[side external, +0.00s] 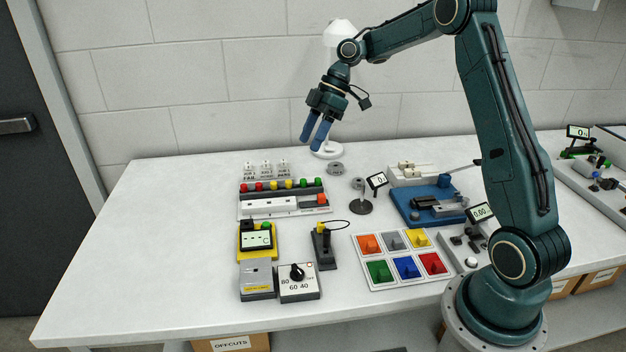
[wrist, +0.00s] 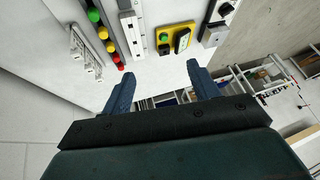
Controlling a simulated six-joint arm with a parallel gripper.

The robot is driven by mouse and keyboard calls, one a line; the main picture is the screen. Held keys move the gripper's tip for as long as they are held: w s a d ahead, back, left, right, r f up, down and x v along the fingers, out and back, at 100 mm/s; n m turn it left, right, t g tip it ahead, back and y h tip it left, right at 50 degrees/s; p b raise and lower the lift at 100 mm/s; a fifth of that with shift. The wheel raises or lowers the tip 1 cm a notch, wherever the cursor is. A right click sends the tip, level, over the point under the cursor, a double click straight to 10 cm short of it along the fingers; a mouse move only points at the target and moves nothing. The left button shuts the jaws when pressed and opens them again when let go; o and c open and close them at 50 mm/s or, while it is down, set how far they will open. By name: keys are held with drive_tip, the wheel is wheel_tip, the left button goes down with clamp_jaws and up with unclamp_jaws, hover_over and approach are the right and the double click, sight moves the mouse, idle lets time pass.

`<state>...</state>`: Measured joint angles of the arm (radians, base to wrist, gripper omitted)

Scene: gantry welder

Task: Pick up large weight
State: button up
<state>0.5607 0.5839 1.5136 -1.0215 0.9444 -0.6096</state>
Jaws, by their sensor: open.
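A grey slotted round weight (side external: 335,168) lies flat on the table towards the back. A second grey round piece (side external: 358,184) sits on top of a dark round stand (side external: 360,206) beside a small display (side external: 377,180); I cannot tell for certain which is the large weight. My gripper (side external: 311,146) is open and empty, above the back of the table, left of and higher than the slotted weight. In the wrist view its two blue fingers (wrist: 160,70) are spread with nothing between them. No weight can be made out in the wrist view.
A row of coloured buttons (side external: 283,185), also in the wrist view (wrist: 104,32), lies to the left. A blue fixture (side external: 425,205) and a tray of coloured bins (side external: 368,272) lie right and front. The table's left side is clear.

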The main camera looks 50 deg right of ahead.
drive_tip(key=d+f+h, duration=0.1)
drive_tip(key=d+f, duration=0.2)
drive_tip(key=d, duration=0.9)
drive_tip(key=w+d+f+m+t+h, duration=0.1)
drive_tip(key=d+f, duration=0.2)
drive_tip(key=d, duration=0.9)
drive_tip(key=shift+w+m+h, duration=0.2)
drive_tip(key=shift+m+h, duration=0.1)
drive_tip(key=shift+h, duration=0.1)
approach(336, 168)
drive_tip(key=shift+w+d+f, duration=0.15)
drive_tip(key=shift+w+f, duration=0.25)
drive_tip(key=shift+f, duration=0.4)
drive_tip(key=shift+w+d+f, duration=0.15)
drive_tip(key=shift+w+f, duration=0.25)
drive_tip(key=shift+f, duration=0.4)
drive_tip(key=shift+x, duration=2.65)
drive_tip(key=shift+a, duration=0.15)
drive_tip(key=shift+r, duration=0.1)
drive_tip(key=c, duration=1.2)
